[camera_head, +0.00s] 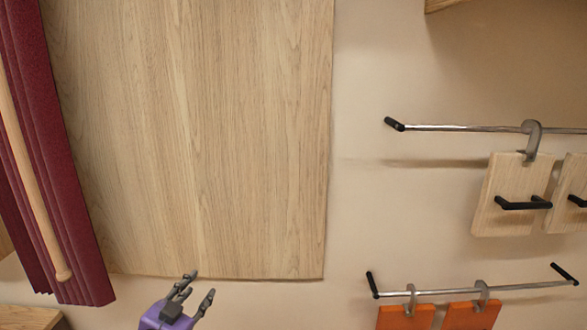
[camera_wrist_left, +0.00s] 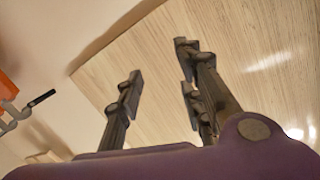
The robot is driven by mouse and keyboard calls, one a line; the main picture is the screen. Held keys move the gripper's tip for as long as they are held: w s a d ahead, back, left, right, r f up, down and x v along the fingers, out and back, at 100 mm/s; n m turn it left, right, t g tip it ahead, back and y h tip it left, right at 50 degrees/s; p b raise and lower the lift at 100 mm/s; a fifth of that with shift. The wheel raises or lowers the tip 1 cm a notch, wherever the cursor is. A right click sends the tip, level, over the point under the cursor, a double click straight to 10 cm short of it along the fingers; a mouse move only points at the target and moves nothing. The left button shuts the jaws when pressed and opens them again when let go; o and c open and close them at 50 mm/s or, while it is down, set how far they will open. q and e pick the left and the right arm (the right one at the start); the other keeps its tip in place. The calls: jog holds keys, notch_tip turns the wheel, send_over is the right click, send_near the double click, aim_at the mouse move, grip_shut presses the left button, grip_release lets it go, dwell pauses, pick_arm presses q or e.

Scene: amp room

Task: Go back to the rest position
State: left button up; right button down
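My left gripper (camera_head: 194,295) shows at the bottom of the head view, with a purple body and dark grey fingers. Its fingers are spread apart with nothing between them. In the left wrist view the same gripper (camera_wrist_left: 160,90) is open and empty, in front of a wood-grain panel (camera_wrist_left: 250,60). My right gripper is in neither view.
A large wooden panel (camera_head: 200,130) covers the wall at the left centre. A dark red curtain (camera_head: 60,190) with a wooden rod (camera_head: 35,180) hangs at the left. At the right, an upper rail (camera_head: 460,128) holds wooden boards (camera_head: 507,185); a lower rail (camera_head: 520,288) holds orange boards (camera_head: 405,317).

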pick_arm(q)
jog(key=s+d+f+n+g+y, duration=0.2)
jog(key=s+f+n+g, duration=0.15)
jog(key=s+f, duration=1.55)
jog(key=s+d+f+n+g, duration=0.1)
jog(key=s+f+n+g, duration=0.1)
jog(key=s+f, duration=0.9)
jog(key=s+g, duration=0.1)
jog(key=s, duration=0.3)
jog(key=shift+d+f+y, duration=0.3)
jog(key=shift+d+f, duration=0.05)
jog(key=shift+d, duration=0.05)
